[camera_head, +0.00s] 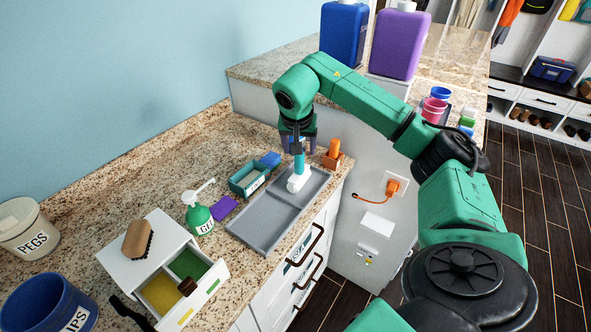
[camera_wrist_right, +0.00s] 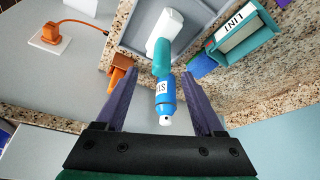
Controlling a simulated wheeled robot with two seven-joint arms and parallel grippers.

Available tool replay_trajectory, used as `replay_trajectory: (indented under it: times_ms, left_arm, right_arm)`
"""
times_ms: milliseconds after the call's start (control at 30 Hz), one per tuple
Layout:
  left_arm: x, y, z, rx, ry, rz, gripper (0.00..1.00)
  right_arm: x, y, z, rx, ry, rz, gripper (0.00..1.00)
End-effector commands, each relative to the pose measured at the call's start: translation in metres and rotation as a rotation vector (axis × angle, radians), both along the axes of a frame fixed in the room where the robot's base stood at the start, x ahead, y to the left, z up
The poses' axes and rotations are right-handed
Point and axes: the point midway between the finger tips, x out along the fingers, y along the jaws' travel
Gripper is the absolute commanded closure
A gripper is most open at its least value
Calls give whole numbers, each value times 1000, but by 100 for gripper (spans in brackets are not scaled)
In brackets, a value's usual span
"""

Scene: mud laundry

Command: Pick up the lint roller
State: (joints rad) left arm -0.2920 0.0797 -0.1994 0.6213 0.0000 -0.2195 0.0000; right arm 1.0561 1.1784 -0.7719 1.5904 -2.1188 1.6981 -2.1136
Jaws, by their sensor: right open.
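The lint roller, with a white roller (camera_head: 299,181) and a teal handle (camera_head: 299,162), is at the grey divided tray's far end. In the right wrist view its white roller (camera_wrist_right: 166,32) is farther off and its teal handle (camera_wrist_right: 161,62) points toward my jaws. My right gripper (camera_head: 298,148) is above the handle, pointing down. In the wrist view its two purple fingers (camera_wrist_right: 160,100) are open, with a small blue labelled bottle (camera_wrist_right: 165,92) showing between them. I cannot tell how near the bottle is. My left gripper is out of view.
The grey tray (camera_head: 262,222) lies near the counter edge. A teal LINT bin (camera_head: 246,184) and a blue item (camera_head: 270,159) are left of it. An orange object (camera_head: 333,154) is close on the right. A green bottle (camera_head: 199,215) and small drawer unit (camera_head: 150,250) stand nearer.

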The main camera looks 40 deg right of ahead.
Motion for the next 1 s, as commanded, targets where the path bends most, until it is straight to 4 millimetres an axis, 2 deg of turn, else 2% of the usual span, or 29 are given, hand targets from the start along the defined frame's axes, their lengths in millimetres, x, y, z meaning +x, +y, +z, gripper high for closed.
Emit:
replay_trajectory:
  times_ms: [33,100,167,267,367,467,567,700,733,867,900,1000]
  left_arm:
    - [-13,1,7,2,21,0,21]
    - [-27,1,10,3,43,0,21]
    - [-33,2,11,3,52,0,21]
    - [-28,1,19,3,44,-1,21]
    - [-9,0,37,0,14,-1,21]
    - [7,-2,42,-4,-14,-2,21]
    - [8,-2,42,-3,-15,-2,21]
    - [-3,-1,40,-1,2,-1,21]
    - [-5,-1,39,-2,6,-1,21]
    - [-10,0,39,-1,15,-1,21]
    - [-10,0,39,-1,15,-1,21]
    - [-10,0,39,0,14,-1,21]
  right_arm:
    - [2,-3,-8,1,6,-2,30]
    - [7,-7,-22,2,4,-1,30]
    - [9,-9,-30,2,2,-1,30]
    - [13,-12,-40,3,3,0,30]
    - [19,-17,-55,5,4,-1,30]
    - [24,-22,-74,5,2,0,30]
    - [26,-24,-83,3,-1,1,30]
    - [26,-24,-84,3,-3,2,30]
    - [26,-24,-84,3,-3,2,34]
    - [26,-24,-84,3,-2,2,84]
    - [26,-24,-84,3,-2,2,99]
    - [26,-24,-83,3,-4,1,100]
